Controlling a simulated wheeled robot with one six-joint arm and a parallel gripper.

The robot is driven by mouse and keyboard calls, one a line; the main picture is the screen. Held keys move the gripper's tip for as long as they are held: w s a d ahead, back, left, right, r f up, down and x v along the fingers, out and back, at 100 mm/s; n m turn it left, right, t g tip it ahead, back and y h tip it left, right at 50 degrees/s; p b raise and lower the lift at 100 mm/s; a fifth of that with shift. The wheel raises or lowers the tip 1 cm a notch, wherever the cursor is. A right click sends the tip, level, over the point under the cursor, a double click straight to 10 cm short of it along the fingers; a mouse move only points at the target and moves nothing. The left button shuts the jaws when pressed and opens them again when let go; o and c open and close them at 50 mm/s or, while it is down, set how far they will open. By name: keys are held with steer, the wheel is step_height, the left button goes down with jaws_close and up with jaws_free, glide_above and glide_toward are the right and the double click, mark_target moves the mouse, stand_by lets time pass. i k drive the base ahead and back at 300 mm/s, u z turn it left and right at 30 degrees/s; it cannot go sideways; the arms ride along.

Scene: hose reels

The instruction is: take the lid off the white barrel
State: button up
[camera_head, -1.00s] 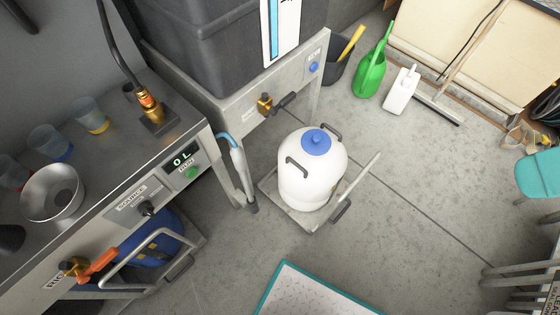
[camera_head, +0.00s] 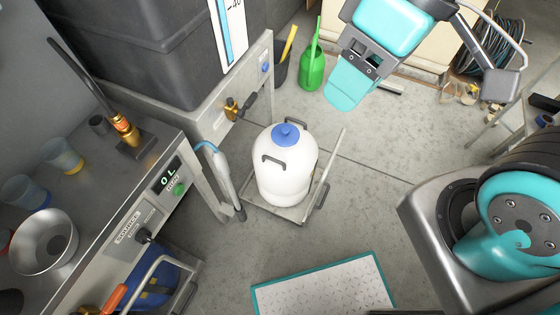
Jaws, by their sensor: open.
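The white barrel (camera_head: 286,178) stands upright on a grey platform trolley (camera_head: 300,210) on the floor, near the middle of the view. Its round blue lid (camera_head: 287,133) sits on top, between two dark grey handles. My gripper (camera_head: 350,86) is at the upper right, apart from the barrel and above and to the right of it in the picture. It is open, with no object visible in it. Its fingers are seen at an angle and partly overlap.
A steel bench (camera_head: 130,190) with several cups and a metal bowl (camera_head: 44,240) is at left. A big grey tank (camera_head: 160,50) stands behind. A green watering can (camera_head: 312,70) is at the back. A teal-edged mat (camera_head: 322,285) lies in front. The floor right of the trolley is clear.

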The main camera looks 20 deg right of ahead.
mark_target(282, 135)
steer(key=z, duration=2.55)
steer(key=k, duration=0.95)
steer(key=u, duration=1.95)
steer(key=i, duration=1)
